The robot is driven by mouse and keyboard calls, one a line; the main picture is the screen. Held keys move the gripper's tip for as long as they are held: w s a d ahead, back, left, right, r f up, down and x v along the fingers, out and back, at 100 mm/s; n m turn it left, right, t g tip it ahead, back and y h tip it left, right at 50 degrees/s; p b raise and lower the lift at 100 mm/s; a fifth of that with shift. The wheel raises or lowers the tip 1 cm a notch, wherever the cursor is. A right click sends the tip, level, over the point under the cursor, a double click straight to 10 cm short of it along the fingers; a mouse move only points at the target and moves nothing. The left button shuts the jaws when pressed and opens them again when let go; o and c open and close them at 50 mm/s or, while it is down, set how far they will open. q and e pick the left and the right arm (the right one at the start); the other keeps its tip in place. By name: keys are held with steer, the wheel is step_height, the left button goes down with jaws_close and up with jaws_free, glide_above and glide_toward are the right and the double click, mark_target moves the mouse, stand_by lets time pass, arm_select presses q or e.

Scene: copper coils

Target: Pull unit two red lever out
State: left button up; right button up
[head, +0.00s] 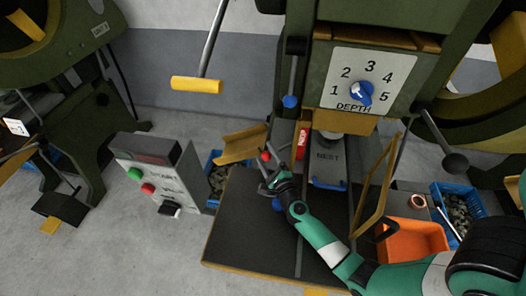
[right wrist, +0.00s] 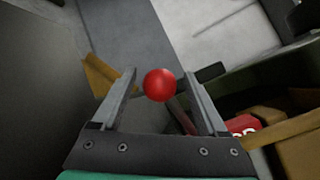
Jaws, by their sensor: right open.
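The red lever's round knob (head: 265,156) shows in the head view at the left side of the press, just beyond my right gripper (head: 266,170). In the right wrist view the red knob (right wrist: 159,85) appears between the two open fingers, near their tips. I cannot tell whether either finger touches it. The lever's rod is mostly hidden behind the knob and fingers. My left gripper is in neither view.
A red labelled block (head: 301,140) sits right of the knob. A yellow chute (head: 241,146) is on the left, above a blue bin of parts (head: 216,172). A control box (head: 160,172) stands further left. An orange tray (head: 412,237) lies right of my arm.

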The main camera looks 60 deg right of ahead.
steer(key=shift+x, duration=1.4)
jaws_close()
